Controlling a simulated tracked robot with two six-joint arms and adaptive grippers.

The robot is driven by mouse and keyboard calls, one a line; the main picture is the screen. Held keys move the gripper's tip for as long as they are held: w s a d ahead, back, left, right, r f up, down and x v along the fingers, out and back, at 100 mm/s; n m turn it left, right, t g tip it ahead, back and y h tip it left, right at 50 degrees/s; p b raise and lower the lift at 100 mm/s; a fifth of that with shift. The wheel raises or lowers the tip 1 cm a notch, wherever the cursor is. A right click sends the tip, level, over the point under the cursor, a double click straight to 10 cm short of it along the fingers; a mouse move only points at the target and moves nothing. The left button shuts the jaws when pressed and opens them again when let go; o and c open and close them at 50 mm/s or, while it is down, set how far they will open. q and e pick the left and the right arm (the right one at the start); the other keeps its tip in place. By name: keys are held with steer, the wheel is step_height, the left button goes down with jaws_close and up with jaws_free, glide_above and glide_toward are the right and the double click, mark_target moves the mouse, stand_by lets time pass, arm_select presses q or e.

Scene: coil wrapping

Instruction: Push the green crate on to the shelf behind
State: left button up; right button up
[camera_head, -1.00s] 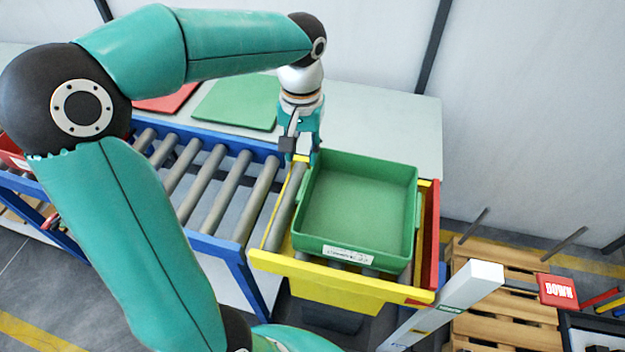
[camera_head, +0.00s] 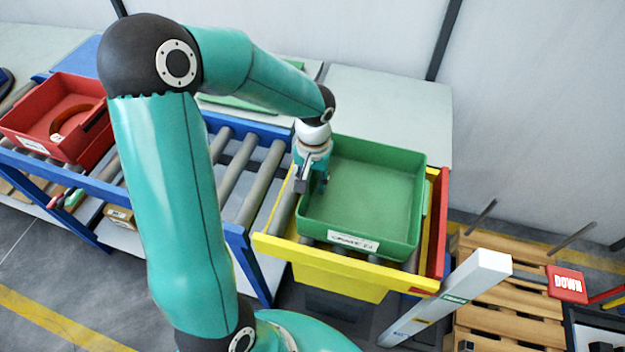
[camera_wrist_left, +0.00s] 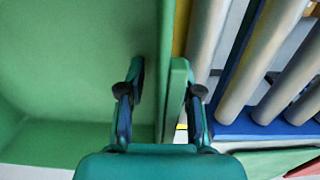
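The green crate (camera_head: 368,195) stands on a yellow-framed roller platform (camera_head: 335,262), open side up. Its front wall bears a white label. The pale shelf (camera_head: 405,108) lies directly behind it. My left gripper (camera_head: 312,184) is at the crate's left wall. In the left wrist view, my left gripper (camera_wrist_left: 167,90) is open, with one finger inside the crate (camera_wrist_left: 75,60) and the other outside, straddling the wall and its rim. A gap shows between the inner finger and the wall. My right gripper is not in view.
A blue-framed roller conveyor (camera_head: 235,170) adjoins on the left, with a red crate (camera_head: 75,145) at its far left. A red plate (camera_head: 440,225) borders the platform's right side. A white post (camera_head: 450,300) and wooden pallet (camera_head: 520,300) stand at right.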

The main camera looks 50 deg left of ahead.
arm_select(q)
steer(key=shift+f, duration=0.1)
jaws_close()
stand_by(0.5)
